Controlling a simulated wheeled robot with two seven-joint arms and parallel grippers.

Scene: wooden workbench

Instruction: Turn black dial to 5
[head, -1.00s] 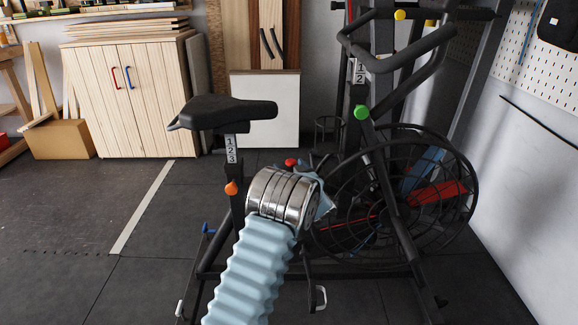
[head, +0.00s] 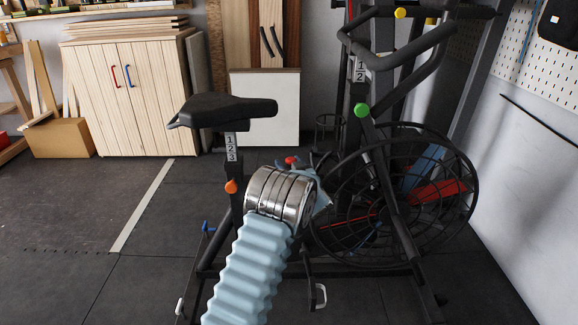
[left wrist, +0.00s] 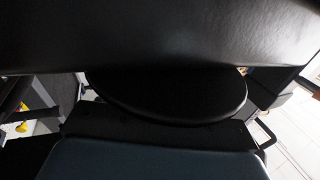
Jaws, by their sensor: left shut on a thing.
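My left gripper (head: 324,200) is mostly hidden behind my silver wrist in the head view, low at the exercise bike (head: 362,190). Only light blue parts of it show. In the left wrist view a rounded black disc, which looks like the black dial (left wrist: 165,98), fills the middle, very close to the camera. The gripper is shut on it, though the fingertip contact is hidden. No numbers or pointer on the dial can be read. My right gripper is not in view.
The bike has a black saddle (head: 222,113), an orange knob (head: 231,187), a green knob (head: 362,110), a red knob (head: 291,160) and a caged fan wheel (head: 440,190). A wooden cabinet (head: 130,105) stands behind. The floor at left is clear.

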